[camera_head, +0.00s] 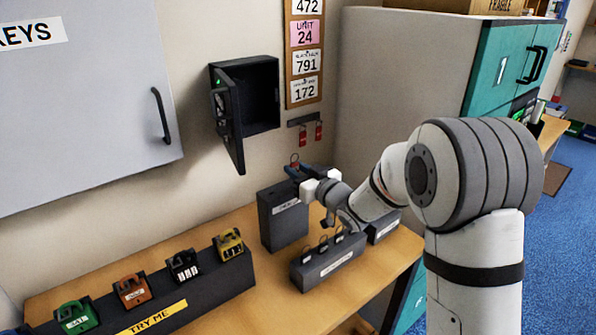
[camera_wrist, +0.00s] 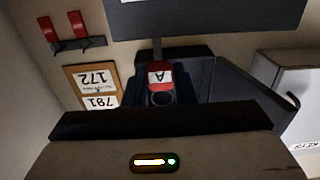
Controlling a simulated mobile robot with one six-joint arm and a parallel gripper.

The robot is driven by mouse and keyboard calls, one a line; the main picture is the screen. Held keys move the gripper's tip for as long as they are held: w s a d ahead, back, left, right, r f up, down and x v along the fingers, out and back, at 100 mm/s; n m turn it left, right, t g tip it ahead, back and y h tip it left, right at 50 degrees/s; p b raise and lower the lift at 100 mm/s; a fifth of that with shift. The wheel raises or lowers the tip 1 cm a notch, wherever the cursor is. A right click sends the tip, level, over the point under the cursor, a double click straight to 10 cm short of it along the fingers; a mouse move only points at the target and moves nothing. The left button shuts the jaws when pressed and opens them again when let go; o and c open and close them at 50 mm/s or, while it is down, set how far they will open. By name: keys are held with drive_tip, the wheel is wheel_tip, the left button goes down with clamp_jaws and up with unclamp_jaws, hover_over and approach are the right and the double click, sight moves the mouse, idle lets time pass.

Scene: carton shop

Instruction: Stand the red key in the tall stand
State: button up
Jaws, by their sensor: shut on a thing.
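My gripper (camera_head: 298,173) is just above the tall stand (camera_head: 284,218), a dark upright block with a white label. Its blue fingers are shut on the red key (camera_wrist: 160,76), which shows a white tag marked A in the wrist view. In that view the key's shank points to the top of the picture, towards a dark block that appears to be the tall stand (camera_wrist: 215,20). I cannot tell whether the shank tip is inside the stand.
A low dark holder (camera_head: 328,262) with several keys stands in front. Another dark block (camera_head: 384,227) is behind my arm. Coloured padlocks line a TRY ME rack (camera_head: 190,290) at left. An open wall box (camera_head: 258,95) and red tags on a hook rail (camera_head: 304,121) are behind.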

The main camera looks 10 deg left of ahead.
drive_tip(key=shift+f+b, duration=1.45)
drive_tip(key=shift+b, duration=0.5)
idle(1.6)
drive_tip(key=o, duration=0.8)
drive_tip(key=shift+o, duration=0.2)
drive_tip(key=shift+d, duration=0.1)
drive_tip(key=b+v, duration=0.1)
drive_tip(key=v, duration=0.7)
drive_tip(key=shift+b, duration=0.3)
